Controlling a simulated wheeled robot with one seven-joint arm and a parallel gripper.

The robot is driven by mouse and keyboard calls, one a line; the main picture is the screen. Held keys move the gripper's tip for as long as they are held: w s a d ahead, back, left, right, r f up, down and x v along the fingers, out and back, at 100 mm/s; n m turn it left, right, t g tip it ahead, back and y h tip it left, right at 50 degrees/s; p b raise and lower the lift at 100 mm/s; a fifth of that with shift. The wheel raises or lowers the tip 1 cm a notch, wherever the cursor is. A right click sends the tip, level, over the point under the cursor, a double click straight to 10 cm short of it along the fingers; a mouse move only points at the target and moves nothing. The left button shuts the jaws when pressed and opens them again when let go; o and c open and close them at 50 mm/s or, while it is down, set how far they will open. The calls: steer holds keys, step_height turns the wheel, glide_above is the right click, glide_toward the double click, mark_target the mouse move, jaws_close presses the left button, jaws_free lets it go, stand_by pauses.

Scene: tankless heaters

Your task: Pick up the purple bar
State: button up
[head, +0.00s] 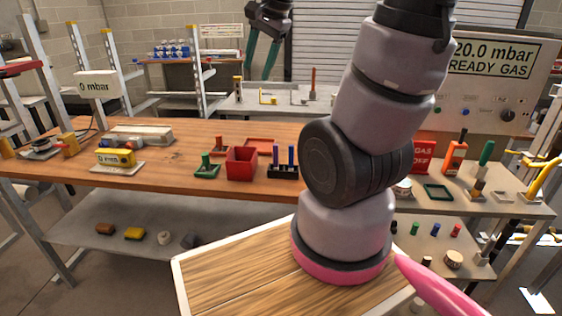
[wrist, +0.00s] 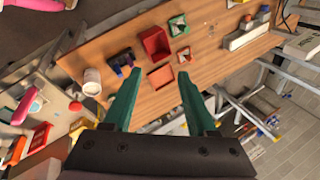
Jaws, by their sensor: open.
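The purple bar (head: 276,153) stands upright in a black holder (head: 284,174) on the wooden workbench, with a blue bar (head: 291,155) to its right. In the wrist view the black holder (wrist: 121,61) shows small, left of the left finger; which upright there is purple is hard to tell. My gripper (head: 259,74) is raised high above and beyond the bench in the head view, its teal fingers pointing down. In the wrist view my gripper (wrist: 158,76) is open and empty, apart from the bar.
A red bin (head: 241,164) and a green holder (head: 207,168) stand left of the black holder. A red tray (head: 259,145) lies behind. A white cup-like container (wrist: 91,81) is near the holder. Bare wood (head: 190,137) lies further left.

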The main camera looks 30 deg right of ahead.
steer(key=w+d+f+m+g, duration=0.1)
steer(key=w+d+f+m, duration=0.1)
steer(key=f+m, duration=0.15)
steer(key=w+d+f+m+g+h, duration=0.1)
steer(key=w+d+f+m, duration=0.15)
steer(key=f, duration=0.25)
steer(key=w+d+f+m+g, duration=0.1)
steer(key=w+f+m, duration=0.15)
steer(key=f, duration=0.25)
steer(key=m+g, duration=0.1)
steer(key=m, duration=0.3)
glide_above(276, 153)
steer(key=shift+h, duration=0.4)
step_height(276, 153, down, 12)
steer(key=shift+w, duration=0.1)
steer(key=shift+w+d+f, duration=0.1)
steer(key=shift+w+f, duration=0.05)
steer(key=shift+f, duration=1.4)
steer(key=shift+w+d+f, duration=0.1)
steer(key=shift+w+f, duration=0.05)
steer(key=shift+f, duration=1.35)
jaws_close()
